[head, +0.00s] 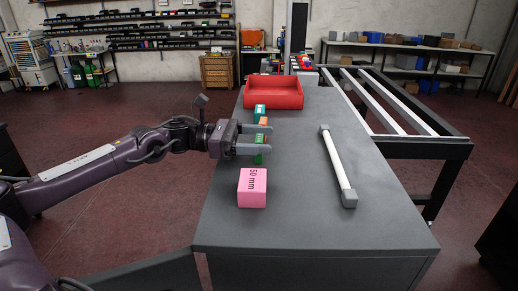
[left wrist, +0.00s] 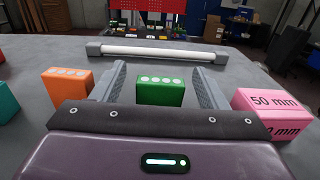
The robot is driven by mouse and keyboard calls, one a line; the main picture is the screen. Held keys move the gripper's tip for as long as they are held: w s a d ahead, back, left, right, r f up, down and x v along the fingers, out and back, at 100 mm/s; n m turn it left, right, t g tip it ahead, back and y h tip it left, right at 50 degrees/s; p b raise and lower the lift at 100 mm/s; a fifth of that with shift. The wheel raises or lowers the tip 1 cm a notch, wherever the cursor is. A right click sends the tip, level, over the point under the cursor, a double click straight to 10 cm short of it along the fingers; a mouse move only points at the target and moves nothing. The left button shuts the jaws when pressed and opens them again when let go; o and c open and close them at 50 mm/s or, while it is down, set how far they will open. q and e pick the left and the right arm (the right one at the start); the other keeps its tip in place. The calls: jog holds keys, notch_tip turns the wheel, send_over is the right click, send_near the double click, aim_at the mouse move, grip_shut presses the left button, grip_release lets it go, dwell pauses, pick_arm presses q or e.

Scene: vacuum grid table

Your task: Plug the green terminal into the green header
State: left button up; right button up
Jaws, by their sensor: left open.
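A green block (head: 259,158) with several pale round spots on its top stands on the grey table; I take it for the green terminal. It also shows in the left wrist view (left wrist: 160,92), upright between the fingers. My left gripper (head: 268,140) is open around the block, one finger on each side. In the left wrist view, gaps show between the block and both fingers of the gripper (left wrist: 160,75). The near finger hides part of the block in the head view. I cannot make out a green header for certain. My right gripper is not in view.
An orange block (left wrist: 68,89) and a teal block (head: 260,109) stand beyond the gripper. A pink "50 mm" block (head: 252,188) stands nearer. A white bar with grey ends (head: 338,165) lies to the right. A red tray (head: 273,98) stands farther back. The table's front right is clear.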

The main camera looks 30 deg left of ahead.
pick_arm(q)
jog(key=c, duration=1.1)
jog(key=shift+o, duration=0.2)
